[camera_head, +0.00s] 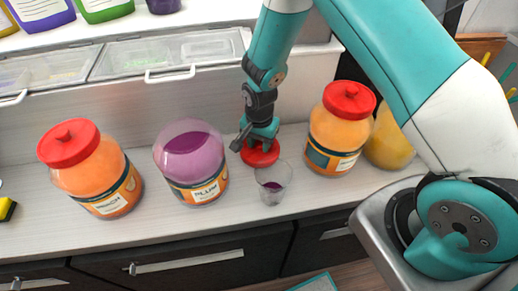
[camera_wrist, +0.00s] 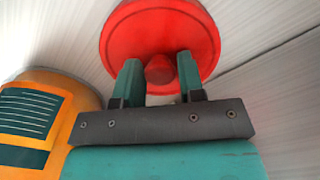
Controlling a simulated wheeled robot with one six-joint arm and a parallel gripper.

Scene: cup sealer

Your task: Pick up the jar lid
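The jar lid (camera_wrist: 160,25) is red and round with a knob in its middle. The fingers look apart, with narrow gaps beside the knob. In the head view my gripper (camera_head: 257,138) hides part of the lid. The plum jar (camera_head: 191,165) is purple and has no lid on it.
A clear cup (camera_head: 272,184) with purple contents stands just in front of the lid. Red-lidded orange jars stand at the left (camera_head: 95,172) and right (camera_head: 339,131). A yellow jar (camera_head: 388,142) is farther right. Lidded clear bins (camera_head: 165,55) are behind.

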